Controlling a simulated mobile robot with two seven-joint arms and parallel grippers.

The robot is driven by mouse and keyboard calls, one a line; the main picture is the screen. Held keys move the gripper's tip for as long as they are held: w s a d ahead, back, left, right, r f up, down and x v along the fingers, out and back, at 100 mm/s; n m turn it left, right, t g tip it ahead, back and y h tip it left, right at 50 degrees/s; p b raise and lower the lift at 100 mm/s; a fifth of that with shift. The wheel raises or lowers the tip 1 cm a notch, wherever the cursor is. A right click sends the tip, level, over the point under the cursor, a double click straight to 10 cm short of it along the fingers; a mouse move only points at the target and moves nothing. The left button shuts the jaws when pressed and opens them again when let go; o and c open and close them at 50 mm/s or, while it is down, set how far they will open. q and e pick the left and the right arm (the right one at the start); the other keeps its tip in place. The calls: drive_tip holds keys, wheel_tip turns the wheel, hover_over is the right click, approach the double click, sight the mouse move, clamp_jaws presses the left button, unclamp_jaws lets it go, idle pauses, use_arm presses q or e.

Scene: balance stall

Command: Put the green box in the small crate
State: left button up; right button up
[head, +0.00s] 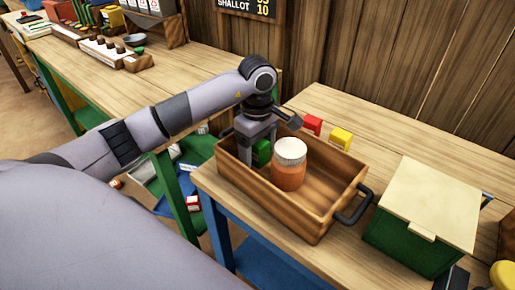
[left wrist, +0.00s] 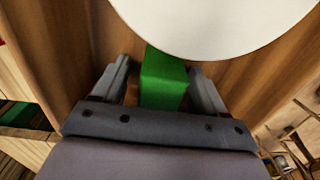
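The green box (head: 262,152) is inside the wooden crate (head: 318,226) with dark handles, near its left end; my gripper partly hides it. In the left wrist view the green box (left wrist: 163,80) lies between the fingers, with a visible gap on the left side. My left gripper (head: 255,150) points down into the crate and is open around the box. Whether the box touches the crate floor is hard to see. My right gripper is not in view.
An orange jar with a white lid (head: 290,150) stands in the crate, close beside the green box. A red box (head: 313,124) and a yellow box (head: 341,137) stand behind the crate. A green bin with a cream lid (head: 425,215) is on the right.

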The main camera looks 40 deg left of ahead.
use_arm(q)
drive_tip(key=shift+r, duration=0.15)
wheel_tip(320, 180, up, 12)
idle(0.6)
idle(0.5)
